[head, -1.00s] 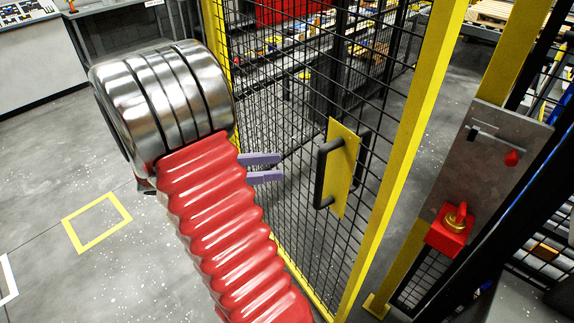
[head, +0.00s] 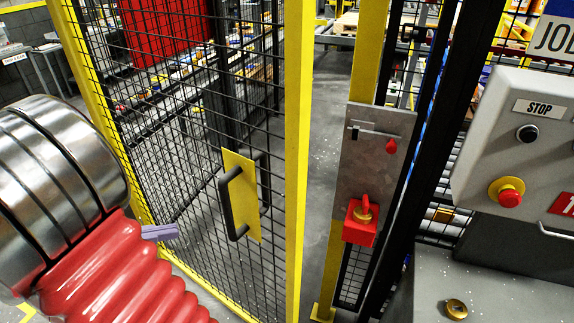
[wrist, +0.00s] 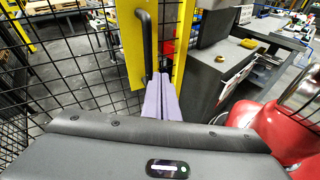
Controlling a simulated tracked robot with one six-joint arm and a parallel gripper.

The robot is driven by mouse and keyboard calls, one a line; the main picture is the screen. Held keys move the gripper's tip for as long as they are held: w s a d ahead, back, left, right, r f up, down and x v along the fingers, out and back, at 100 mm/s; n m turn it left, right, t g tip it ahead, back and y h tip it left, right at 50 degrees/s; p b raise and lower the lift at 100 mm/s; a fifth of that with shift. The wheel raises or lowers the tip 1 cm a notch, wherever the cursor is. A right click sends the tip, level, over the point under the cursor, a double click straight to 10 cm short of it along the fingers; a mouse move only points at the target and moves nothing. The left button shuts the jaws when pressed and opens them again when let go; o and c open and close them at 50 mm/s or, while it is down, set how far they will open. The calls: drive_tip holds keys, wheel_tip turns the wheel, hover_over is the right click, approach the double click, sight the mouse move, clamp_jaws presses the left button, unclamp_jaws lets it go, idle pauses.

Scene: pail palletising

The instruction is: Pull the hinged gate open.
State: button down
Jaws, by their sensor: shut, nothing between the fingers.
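The hinged gate (head: 297,150) is a yellow frame with black wire mesh. A black bar handle (head: 229,208) sits on its yellow plate (head: 243,172). A gap with floor behind it shows between the gate's free edge and the fixed yellow post (head: 369,50), so the gate looks ajar. My gripper (head: 176,231) has lavender fingers, shut and empty, left of the handle and apart from it in the head view. In the wrist view my fingers (wrist: 161,82) are together, and the handle (wrist: 147,40) stands just beyond and left of their tips.
A grey latch plate (head: 365,165) with a red lock box (head: 360,222) is on the fixed post. A grey control console (head: 515,150) with a stop button stands at the right. A red panel (head: 165,30) is behind the mesh.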

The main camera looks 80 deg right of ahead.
drive_tip(key=w+a+m+t+y, duration=0.2)
drive_tip(key=a+t, duration=0.3)
drive_tip(key=a, duration=0.3)
drive_tip(key=w+a+r+m+t+y, duration=0.1)
drive_tip(key=w+a+t+y, duration=0.1)
drive_tip(key=a+t, duration=0.4)
drive_tip(key=w+a+m+t+y, duration=0.2)
drive_tip(key=a+t+y, duration=0.2)
drive_tip(key=a, duration=0.8)
drive_tip(key=shift+w+a+r+m+t+y, duration=0.2)
drive_tip(key=shift+r+m+t+y, duration=0.1)
drive_tip(key=shift+t, duration=0.9)
drive_tip(key=shift+s, duration=0.1)
